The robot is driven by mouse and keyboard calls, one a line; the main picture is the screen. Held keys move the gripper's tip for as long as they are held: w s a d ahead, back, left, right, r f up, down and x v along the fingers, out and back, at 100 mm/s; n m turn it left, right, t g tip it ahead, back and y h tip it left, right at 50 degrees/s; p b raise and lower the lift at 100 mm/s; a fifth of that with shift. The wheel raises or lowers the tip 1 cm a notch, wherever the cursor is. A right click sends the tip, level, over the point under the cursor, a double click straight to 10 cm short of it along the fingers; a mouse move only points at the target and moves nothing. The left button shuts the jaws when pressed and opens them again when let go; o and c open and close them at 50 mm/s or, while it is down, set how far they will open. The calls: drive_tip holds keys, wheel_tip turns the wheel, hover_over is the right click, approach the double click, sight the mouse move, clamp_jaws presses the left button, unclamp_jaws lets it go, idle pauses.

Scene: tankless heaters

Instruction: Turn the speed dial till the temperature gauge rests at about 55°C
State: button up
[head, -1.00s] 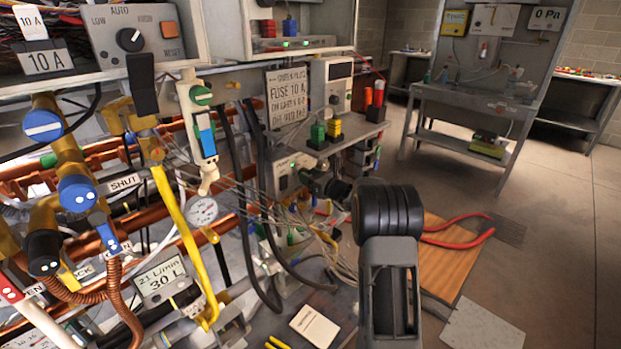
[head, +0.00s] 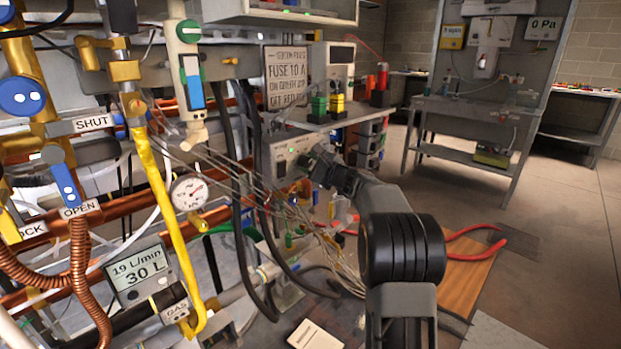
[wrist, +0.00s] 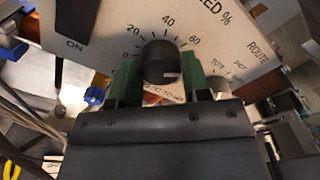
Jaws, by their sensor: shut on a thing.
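The speed dial (wrist: 158,60) is a black round knob on a pale panel marked "SPEED %" in the wrist view. Its white mark points right, slightly downward, past the 60. My gripper (wrist: 160,75) has a green finger on each side of the dial and is shut on it. In the head view my gripper (head: 316,163) reaches the front of a grey control box (head: 290,158) with a green light; the dial is hidden there. A round white gauge (head: 189,193) with a needle hangs among the pipes at left; its numbers are too small to read.
A flow display (head: 139,273) reads 19 L/min and 30 L. A yellow pipe (head: 160,205) and black hoses (head: 240,240) stand left of my arm. Thin cables run below the box. Open floor (head: 560,220) lies to the right.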

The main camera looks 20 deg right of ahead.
drive_tip(key=n+b, duration=0.2)
drive_tip(key=b, duration=0.1)
drive_tip(key=shift+f+n, duration=0.25)
drive_tip(key=shift+n, duration=0.05)
drive_tip(key=shift+r+n+b, duration=0.1)
drive_tip(key=shift+n+b, duration=0.4)
drive_tip(key=shift+b, duration=0.1)
drive_tip(key=shift+r, duration=0.1)
drive_tip(key=o, duration=0.9)
drive_tip(key=p+v, duration=0.1)
drive_tip(key=v, duration=1.3)
drive_tip(key=shift+p, duration=0.35)
drive_tip(key=shift+w+a, duration=0.1)
